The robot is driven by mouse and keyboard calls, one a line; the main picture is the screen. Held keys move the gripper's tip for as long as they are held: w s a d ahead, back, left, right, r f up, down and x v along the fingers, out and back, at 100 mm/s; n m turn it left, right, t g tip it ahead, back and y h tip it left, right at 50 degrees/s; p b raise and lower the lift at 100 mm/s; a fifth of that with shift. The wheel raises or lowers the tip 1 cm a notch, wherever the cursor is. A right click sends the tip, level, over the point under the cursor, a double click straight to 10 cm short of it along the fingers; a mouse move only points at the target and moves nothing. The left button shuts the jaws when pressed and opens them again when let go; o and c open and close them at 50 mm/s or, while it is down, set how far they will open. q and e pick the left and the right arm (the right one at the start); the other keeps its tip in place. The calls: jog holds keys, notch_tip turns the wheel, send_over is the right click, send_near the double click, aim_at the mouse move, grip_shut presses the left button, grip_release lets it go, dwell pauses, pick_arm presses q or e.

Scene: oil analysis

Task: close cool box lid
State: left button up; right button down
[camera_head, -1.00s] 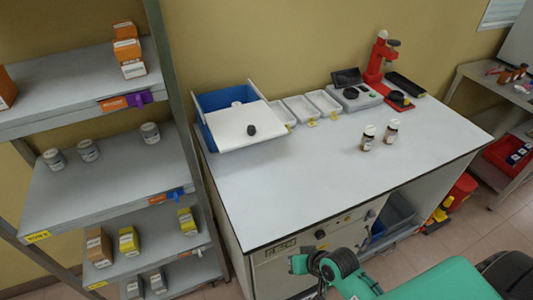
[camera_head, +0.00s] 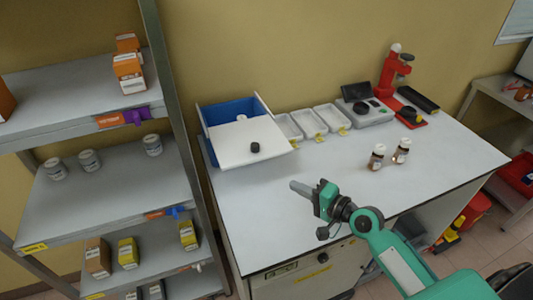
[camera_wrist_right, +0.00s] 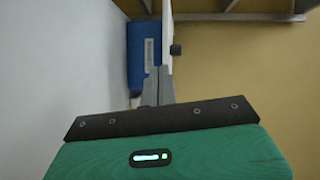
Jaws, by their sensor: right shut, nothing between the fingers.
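The cool box (camera_head: 229,109) stands at the back left of the bench, with its blue inside showing at the rear. Its white lid (camera_head: 232,138) with a black knob (camera_head: 255,147) lies over the front part and juts out toward the bench front. In the right wrist view the blue box front (camera_wrist_right: 138,45) bears a pale label, and the lid (camera_wrist_right: 166,32) shows edge-on with its knob (camera_wrist_right: 176,50). My right gripper (camera_head: 293,186) is shut and empty, above the bench in front of the box, apart from the lid. My left gripper is not in view.
White trays (camera_head: 307,123) stand right of the box, beside a scale (camera_head: 362,111) and a red stand (camera_head: 390,75). Two brown bottles (camera_head: 377,157) stand mid-bench. A shelf rack (camera_head: 85,195) is close on the left. The front bench top (camera_head: 245,220) is clear.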

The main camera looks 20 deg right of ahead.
aim_at(248, 125)
jog(key=w+a+p, duration=0.1)
jog(key=w, duration=0.3)
jog(key=w+a+r+m+t+p, duration=0.1)
jog(key=w+p, duration=0.1)
jog(key=w, duration=0.2)
jog(key=w+a+r+m+p, duration=0.1)
jog(key=w, duration=0.3)
jog(key=shift+w+a+p, duration=0.3)
jog(key=shift+a+p, duration=0.05)
jog(key=shift+a, duration=0.05)
jog(key=shift+w+a+f, duration=0.15)
jog(key=shift+w+a, duration=0.2)
jog(key=shift+w, duration=0.3)
jog(key=shift+w, duration=0.1)
jog(key=w+b, duration=0.3)
jog(key=w, duration=0.2)
jog(key=w+b, duration=0.3)
jog(key=w, duration=0.2)
jog(key=w+b, duration=0.3)
jog(key=w, duration=0.3)
jog(key=shift+a+f+b, duration=0.2)
jog(key=shift+a+b, duration=0.1)
jog(key=shift+w+r+b, duration=0.1)
jog(key=shift+w+b, duration=0.3)
jog(key=shift+w, duration=0.2)
jog(key=shift+d+r+t, duration=0.1)
jog(key=shift+r+t, duration=0.2)
jog(key=shift+r, duration=0.15)
